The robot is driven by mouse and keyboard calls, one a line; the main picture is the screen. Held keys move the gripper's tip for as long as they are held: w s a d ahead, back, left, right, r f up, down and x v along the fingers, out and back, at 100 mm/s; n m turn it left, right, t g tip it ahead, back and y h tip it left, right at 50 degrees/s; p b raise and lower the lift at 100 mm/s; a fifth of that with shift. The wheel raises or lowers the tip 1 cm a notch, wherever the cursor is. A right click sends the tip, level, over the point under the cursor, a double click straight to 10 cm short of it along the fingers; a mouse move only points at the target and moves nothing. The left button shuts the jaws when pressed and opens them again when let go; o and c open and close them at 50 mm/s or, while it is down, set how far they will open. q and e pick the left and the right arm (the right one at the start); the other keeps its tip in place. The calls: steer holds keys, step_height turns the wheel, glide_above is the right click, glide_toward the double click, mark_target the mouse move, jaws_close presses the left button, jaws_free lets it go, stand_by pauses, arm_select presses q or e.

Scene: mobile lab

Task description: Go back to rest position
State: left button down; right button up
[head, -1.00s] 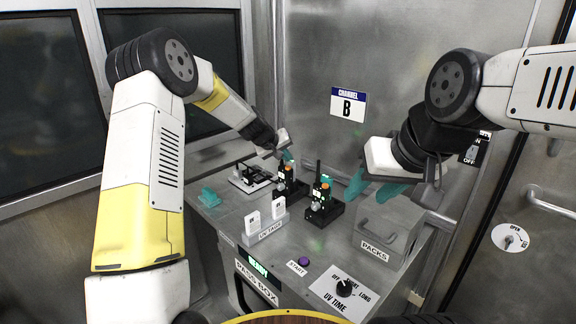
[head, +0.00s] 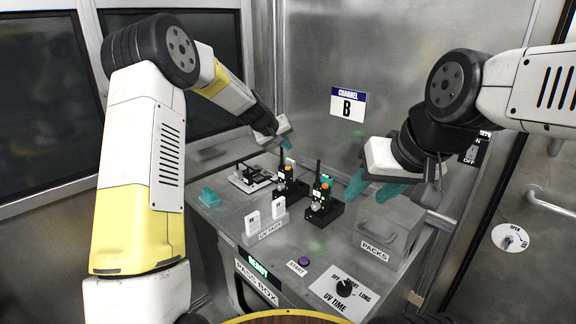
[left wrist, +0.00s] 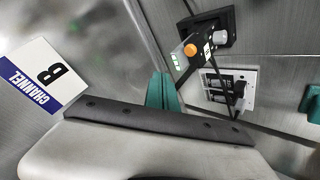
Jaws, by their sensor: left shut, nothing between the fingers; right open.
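My left gripper (head: 287,142) is raised above the back of the metal bench (head: 232,222), over the black devices. Its teal fingers are shut with nothing between them. In the left wrist view the left fingers (left wrist: 162,91) are together, beside a black device with an orange knob (left wrist: 191,50) below. My right gripper (head: 372,187) is open and empty, with its teal fingers spread above and behind the PACKS box (head: 378,243).
Two black devices (head: 290,184) (head: 322,205), a UV TAGS holder (head: 270,233), a teal block (head: 208,197) and a white-based fixture (head: 250,179) stand on the bench. A purple START button (head: 304,261) and UV TIME dial (head: 344,287) are in front. Metal walls close in behind.

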arm_select(q)
steer(key=s+a+r+m, duration=0.1)
steer(key=s+a+r, duration=0.1)
steer(key=s+r, duration=0.4)
steer(key=s+a+r+m+g+y, duration=0.1)
steer(key=s+a+r, duration=0.2)
steer(key=s, duration=0.6)
steer(key=s+a+r, duration=0.2)
steer(key=s+r, duration=0.3)
steer(key=s, duration=0.2)
steer(key=s+a+f+y, duration=0.1)
steer(key=s+a, duration=0.2)
steer(key=s, duration=0.8)
steer(key=s+a+f+m, duration=0.1)
steer(key=s+a+f, duration=0.1)
steer(key=s, duration=1)
steer(key=shift+s+a+g+y, duration=0.15)
steer(key=shift+a+g+y, duration=0.2)
steer(key=shift+a, duration=0.45)
